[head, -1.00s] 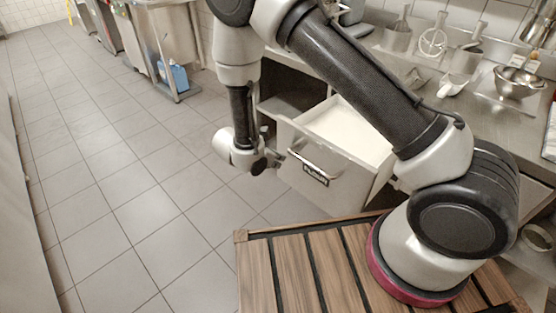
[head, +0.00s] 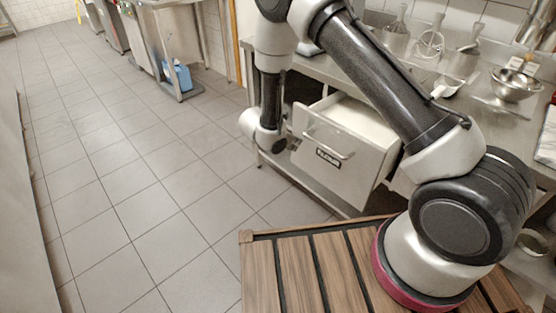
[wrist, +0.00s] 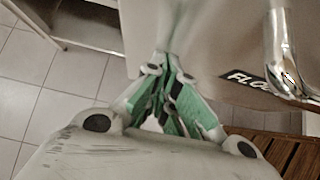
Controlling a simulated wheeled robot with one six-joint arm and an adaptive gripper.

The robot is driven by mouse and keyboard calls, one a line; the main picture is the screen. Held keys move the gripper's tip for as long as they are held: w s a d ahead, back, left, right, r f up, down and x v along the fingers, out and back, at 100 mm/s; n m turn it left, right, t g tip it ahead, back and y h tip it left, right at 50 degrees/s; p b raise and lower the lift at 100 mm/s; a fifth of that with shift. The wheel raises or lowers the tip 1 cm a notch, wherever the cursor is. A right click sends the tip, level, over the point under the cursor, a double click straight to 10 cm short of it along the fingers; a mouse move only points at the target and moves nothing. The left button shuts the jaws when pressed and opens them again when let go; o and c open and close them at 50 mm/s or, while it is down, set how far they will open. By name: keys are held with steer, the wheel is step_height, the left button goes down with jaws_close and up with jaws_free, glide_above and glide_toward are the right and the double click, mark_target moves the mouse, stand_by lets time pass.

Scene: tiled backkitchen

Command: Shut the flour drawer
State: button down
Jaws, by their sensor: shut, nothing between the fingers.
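The flour drawer (head: 365,178) stands partly open under the steel counter, with pale flour (head: 362,122) showing inside. Its front has a bar handle (head: 330,146) and a dark FLOUR label. In the wrist view the drawer front (wrist: 215,50) fills the upper middle, with the label (wrist: 250,82) and the shiny handle (wrist: 281,60) at the right. My gripper (wrist: 165,58) is shut and empty, its green-sided fingers pointing at the drawer front left of the label. The tips look to be at or against the front; exact contact is unclear. In the head view my wrist hides most of the gripper.
The counter holds a metal bowl (head: 516,85), a white scoop (head: 447,88) and several utensils in pots. A steel table (head: 172,50) with a blue container (head: 178,77) stands at the back. The tiled floor (head: 130,190) on the left is clear.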

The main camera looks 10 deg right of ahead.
steer(key=w+d, duration=1.1)
steer(key=d, duration=0.4)
steer(key=shift+r, duration=0.1)
